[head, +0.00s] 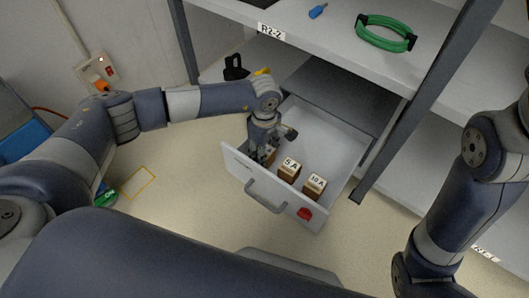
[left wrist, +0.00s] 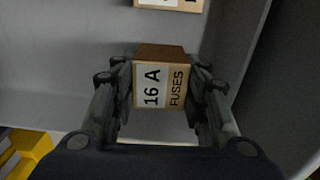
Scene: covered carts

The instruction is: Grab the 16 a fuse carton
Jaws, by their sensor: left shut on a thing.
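The 16 A fuse carton (left wrist: 161,86) is a small brown box with a white "16 A" and "FUSES" label. In the left wrist view it sits between the two fingers of my left gripper (left wrist: 160,95), which is shut on it. In the head view my left gripper (head: 262,154) reaches down into an open drawer (head: 330,139), at its left end, and mostly hides the carton (head: 271,153). I cannot tell whether the carton touches the drawer floor. My right gripper is not in view; only my right arm shows at the right.
A 5 A carton (head: 289,170) and a 10 A carton (head: 314,186) stand in the drawer to the right. The drawer front has a grey handle (head: 265,196) and a red part (head: 305,213).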

